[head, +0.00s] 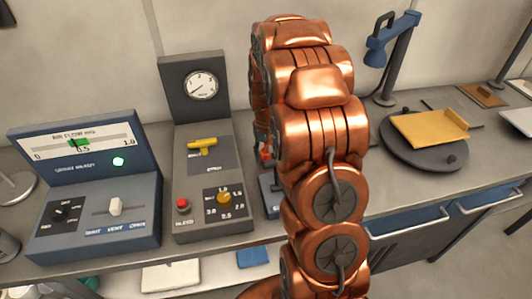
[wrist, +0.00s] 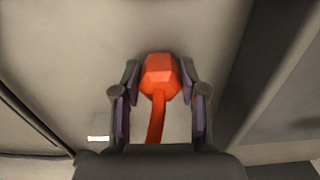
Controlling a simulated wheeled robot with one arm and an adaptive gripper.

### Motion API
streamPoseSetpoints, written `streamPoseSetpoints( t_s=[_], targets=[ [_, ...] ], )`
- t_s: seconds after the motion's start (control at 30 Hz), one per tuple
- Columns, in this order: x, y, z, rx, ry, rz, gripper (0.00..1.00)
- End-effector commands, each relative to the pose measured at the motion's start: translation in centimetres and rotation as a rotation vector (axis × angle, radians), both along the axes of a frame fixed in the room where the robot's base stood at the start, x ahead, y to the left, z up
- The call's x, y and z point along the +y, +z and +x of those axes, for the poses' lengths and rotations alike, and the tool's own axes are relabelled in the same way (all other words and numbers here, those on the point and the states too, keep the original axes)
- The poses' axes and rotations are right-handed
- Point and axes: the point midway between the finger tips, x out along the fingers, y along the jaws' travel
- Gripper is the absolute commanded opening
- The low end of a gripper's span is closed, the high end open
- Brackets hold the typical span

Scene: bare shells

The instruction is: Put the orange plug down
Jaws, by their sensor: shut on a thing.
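The orange plug (wrist: 160,73) is between the two fingertips of my gripper (wrist: 160,85) in the wrist view, and the gripper is shut on it. Its orange cable (wrist: 156,120) trails toward the bottom of that view between the fingers. In the head view my copper arm hides most of the gripper. Only a small orange-red patch (head: 265,155) shows at the arm's left edge, likely part of the plug.
A blue panel with a gauge (head: 88,190) and a grey panel with a round dial (head: 205,170) stand left of my arm on the bench. At right are a round dark turntable (head: 395,150) with a yellow plate (head: 430,128) and a blue lamp (head: 385,45).

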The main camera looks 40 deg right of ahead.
Motion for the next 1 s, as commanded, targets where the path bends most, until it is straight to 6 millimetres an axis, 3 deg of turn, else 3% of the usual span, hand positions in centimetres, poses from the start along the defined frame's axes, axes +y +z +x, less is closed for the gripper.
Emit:
streamPoseSetpoints(
  t_s=[0.27, 0.3, 0.5, 0.83, 1.0],
  targets=[
    [0.0, -0.4, 0.0, 0.0, 0.0, 0.0, 0.0],
    [0.0, -0.4, 0.0, 0.0, 0.0, 0.0, 0.46],
    [0.0, -0.4, 0.0, 0.0, 0.0, 0.0, 0.67],
    [0.0, -0.3, 0.0, 0.0, 0.0, 0.0, 0.67],
    [0.0, 1.0, 0.0, 0.0, 0.0, 0.0, 0.67]
  ],
)
